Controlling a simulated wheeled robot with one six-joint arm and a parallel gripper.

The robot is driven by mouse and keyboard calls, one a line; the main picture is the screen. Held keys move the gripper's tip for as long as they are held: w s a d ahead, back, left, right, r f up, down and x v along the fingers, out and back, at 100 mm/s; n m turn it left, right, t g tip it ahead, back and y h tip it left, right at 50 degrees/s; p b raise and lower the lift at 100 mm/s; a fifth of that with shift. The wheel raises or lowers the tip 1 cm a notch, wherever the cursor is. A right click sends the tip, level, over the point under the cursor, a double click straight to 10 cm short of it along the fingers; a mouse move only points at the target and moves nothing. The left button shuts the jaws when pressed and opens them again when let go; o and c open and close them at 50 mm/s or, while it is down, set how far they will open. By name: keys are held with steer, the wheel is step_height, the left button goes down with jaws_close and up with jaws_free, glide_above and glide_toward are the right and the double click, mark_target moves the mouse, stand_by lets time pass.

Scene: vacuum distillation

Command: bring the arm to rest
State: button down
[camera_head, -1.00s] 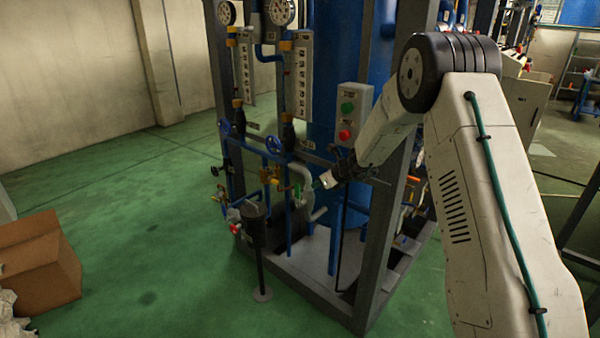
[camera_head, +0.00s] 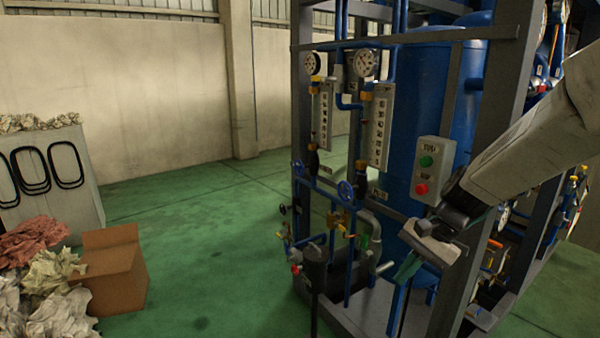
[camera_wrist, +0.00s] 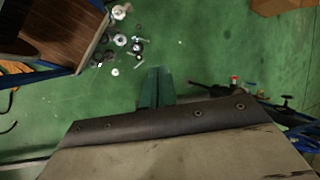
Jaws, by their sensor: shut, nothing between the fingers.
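My gripper (camera_head: 408,268) is at the right of the head view, at the end of my white arm, in front of the blue distillation rig (camera_head: 420,120). Its green fingers are together, point down and to the left, and hold nothing. In the wrist view the fingers (camera_wrist: 155,88) show above the dark edge of my wrist, with green floor beyond them. A control box with a green and a red button (camera_head: 428,170) is just above and behind my gripper. Whether my gripper touches the rig frame cannot be told.
The rig's grey frame post (camera_head: 490,140) is close to my arm. Valves and a blue handwheel (camera_head: 345,190) are left of my gripper. A cardboard box (camera_head: 115,270) and cloth heaps (camera_head: 40,275) lie at the left. Small metal parts (camera_wrist: 120,40) lie on the floor. Open floor (camera_head: 200,220) is between.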

steer(key=s+d+r+n+h, duration=0.1)
steer(key=s+r+n+h, duration=0.1)
steer(key=s, duration=0.6)
steer(key=s+d+r+n+t+h, duration=0.1)
steer(key=s+d+r+n+h, duration=0.1)
steer(key=s, duration=0.6)
steer(key=s+d+r+n+h, duration=0.1)
steer(key=s+r+n, duration=0.3)
steer(key=s, duration=0.5)
steer(key=shift+d+r+t+h, duration=0.3)
steer(key=shift+r+t+h, duration=0.1)
steer(key=shift+r, duration=0.5)
